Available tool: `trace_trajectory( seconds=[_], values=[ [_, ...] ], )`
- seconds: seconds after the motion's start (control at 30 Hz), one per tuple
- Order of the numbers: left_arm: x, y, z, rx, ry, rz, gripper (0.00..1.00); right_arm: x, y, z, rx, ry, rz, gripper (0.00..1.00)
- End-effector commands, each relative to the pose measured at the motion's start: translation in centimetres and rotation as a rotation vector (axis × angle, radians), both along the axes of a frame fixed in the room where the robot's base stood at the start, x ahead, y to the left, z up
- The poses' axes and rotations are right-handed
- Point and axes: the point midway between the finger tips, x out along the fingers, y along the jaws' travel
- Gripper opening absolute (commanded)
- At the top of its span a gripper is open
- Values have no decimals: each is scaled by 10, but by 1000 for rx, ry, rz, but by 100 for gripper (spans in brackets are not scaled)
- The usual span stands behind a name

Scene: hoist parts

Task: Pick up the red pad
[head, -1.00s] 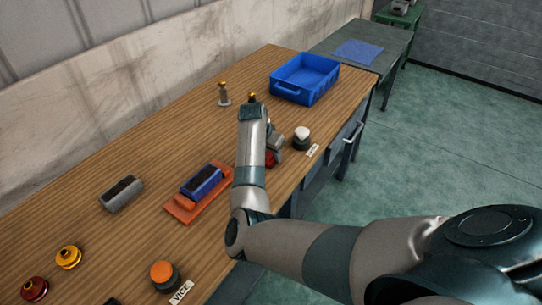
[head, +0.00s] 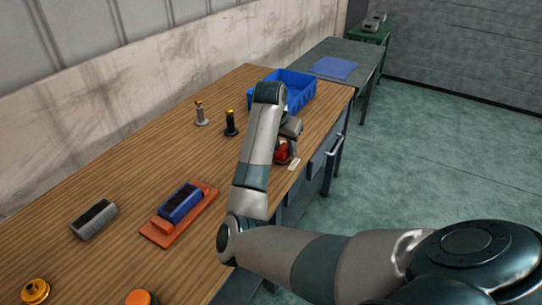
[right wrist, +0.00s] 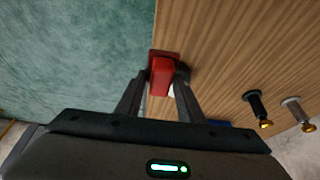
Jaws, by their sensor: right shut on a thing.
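The red pad (head: 282,153) shows in the head view near the bench's right edge, partly covered by my right gripper (head: 288,149). In the right wrist view the red pad (right wrist: 162,70) is between the fingertips of my right gripper (right wrist: 161,84), which is shut on it. The pad overlaps the bench edge in that view. Whether it clears the bench top I cannot tell. My left gripper is not in view.
A dark round part with some white (right wrist: 181,74) is close beside the pad. A blue crate (head: 313,92), two upright bolts (head: 231,124) and an orange tray (head: 158,238) with a blue block (head: 181,204) stand on the wooden bench (head: 130,170).

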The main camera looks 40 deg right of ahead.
Motion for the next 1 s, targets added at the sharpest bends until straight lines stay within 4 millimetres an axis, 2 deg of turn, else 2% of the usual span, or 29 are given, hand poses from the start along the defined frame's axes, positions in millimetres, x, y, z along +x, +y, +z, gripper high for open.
trace_trajectory(
  seconds=[0.17,0.63,0.67,0.73,1.0],
  values=[
    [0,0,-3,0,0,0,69,-7,-7,6,0,-1,-1,13],
    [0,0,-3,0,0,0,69,-7,-8,7,0,-1,0,13],
    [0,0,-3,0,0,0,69,-7,-8,7,0,-1,0,32],
    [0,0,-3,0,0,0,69,-7,-8,7,0,0,0,17],
    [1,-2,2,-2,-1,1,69,-5,-8,10,1,0,-5,17]
  ],
)
